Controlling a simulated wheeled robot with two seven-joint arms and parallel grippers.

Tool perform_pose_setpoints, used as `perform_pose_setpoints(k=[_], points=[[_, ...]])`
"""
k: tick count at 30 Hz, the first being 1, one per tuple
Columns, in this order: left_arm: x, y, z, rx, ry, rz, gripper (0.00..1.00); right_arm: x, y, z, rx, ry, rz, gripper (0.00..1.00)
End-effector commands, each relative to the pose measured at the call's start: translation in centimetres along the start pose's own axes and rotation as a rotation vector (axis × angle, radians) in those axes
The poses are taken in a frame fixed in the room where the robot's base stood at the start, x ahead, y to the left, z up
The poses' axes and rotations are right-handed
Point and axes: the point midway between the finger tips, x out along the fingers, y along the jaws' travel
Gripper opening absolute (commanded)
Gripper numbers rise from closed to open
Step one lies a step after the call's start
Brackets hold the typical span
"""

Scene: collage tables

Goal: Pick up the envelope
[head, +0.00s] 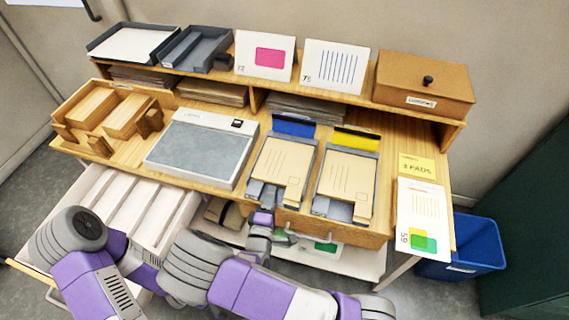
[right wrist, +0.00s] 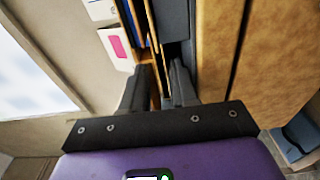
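Two tan envelopes lie in grey trays on the wooden desk in the head view. The left envelope (head: 282,168) lies below a blue bar (head: 294,126), the right envelope (head: 346,180) below a yellow bar (head: 356,139). My right gripper (head: 268,200) is at the front edge of the left tray, low and close to the left envelope's near end. In the right wrist view its dark fingers (right wrist: 164,78) stand apart, with a thin tan edge and dark grey tray parts between and beyond them. I cannot tell whether they touch the envelope. My left gripper is not visible.
A grey-topped scale-like device (head: 203,145) and a wooden organizer (head: 110,112) stand to the left. A pad card (head: 424,215) lies at the right edge. A blue bin (head: 470,243) stands on the floor.

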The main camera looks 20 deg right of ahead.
Motion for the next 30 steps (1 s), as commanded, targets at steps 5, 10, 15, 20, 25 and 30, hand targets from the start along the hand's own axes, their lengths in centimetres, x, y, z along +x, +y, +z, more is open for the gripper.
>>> perform_pose_setpoints(k=[5, 10, 15, 20, 25, 30], points=[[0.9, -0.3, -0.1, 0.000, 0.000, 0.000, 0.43, 2.9, 0.0, -0.1, 0.003, -0.005, 0.000, 0.29], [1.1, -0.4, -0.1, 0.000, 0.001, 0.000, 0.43, 4.0, 0.1, -0.1, 0.002, -0.002, -0.001, 0.29], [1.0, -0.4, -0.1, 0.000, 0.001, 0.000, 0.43, 4.0, 0.2, -0.1, 0.001, -0.001, -0.001, 0.29], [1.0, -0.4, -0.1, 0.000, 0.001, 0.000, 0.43, 4.0, 0.2, -0.1, 0.001, -0.001, -0.001, 0.09], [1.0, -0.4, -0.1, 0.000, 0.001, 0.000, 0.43, 4.0, 0.2, -0.1, 0.001, -0.001, 0.000, 0.00], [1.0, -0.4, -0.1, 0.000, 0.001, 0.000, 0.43, 4.0, 0.2, -0.1, 0.001, -0.001, 0.000, 0.00]])
